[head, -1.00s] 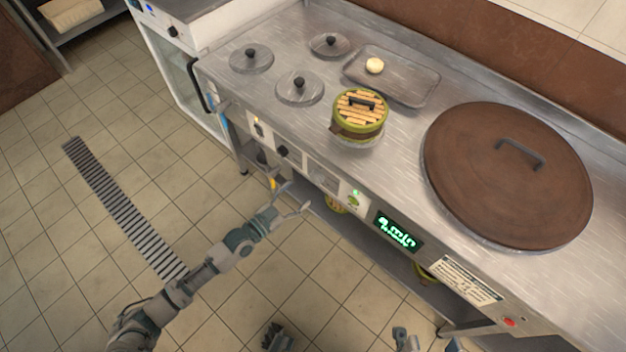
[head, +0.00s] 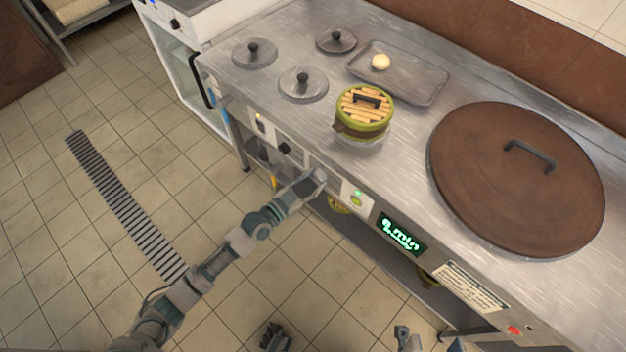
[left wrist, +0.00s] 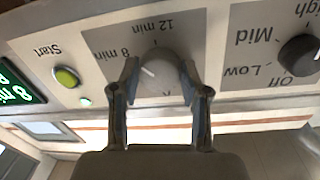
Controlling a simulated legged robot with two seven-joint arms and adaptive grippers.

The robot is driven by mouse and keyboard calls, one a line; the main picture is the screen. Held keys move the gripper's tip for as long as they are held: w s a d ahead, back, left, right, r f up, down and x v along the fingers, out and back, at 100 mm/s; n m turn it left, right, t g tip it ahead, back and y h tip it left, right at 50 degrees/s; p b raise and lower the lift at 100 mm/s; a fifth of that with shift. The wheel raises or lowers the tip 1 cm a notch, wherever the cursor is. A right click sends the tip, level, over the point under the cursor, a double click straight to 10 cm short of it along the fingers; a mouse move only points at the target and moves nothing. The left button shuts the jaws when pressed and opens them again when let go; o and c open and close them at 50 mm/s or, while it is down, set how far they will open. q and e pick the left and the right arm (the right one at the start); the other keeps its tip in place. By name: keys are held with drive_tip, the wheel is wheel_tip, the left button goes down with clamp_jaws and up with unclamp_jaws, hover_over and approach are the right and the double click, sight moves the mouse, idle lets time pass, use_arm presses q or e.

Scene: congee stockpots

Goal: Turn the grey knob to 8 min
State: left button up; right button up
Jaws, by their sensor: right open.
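The grey knob (left wrist: 165,74) sits on the white front panel (left wrist: 222,50) in the left wrist view, where the picture is upside down. The labels 8 min (left wrist: 111,54) and 12 min (left wrist: 153,27) are printed around it. Its white mark slants toward the 8 min side. My left gripper (left wrist: 161,82) has one finger on each side of the knob, seemingly touching it. In the head view, my left gripper (head: 316,178) is at the panel and hides the knob. My right gripper (head: 339,335) shows only partly at the bottom edge, its fingers wide apart.
A green Start button (left wrist: 66,77) and black heat knob (left wrist: 299,55) flank the grey knob. A green steamer (head: 364,112) and large brown lid (head: 517,180) stand on the counter.

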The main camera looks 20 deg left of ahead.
use_arm(q)
drive_tip(key=shift+n, duration=1.7)
drive_tip(key=o, duration=1.1)
drive_tip(key=shift+o, duration=0.2)
drive_tip(key=shift+s+a, duration=0.15)
drive_tip(key=shift+s, duration=0.05)
drive_tip(key=v, duration=1.1)
drive_tip(key=shift+s+f, duration=0.2)
drive_tip(key=shift+s, duration=0.1)
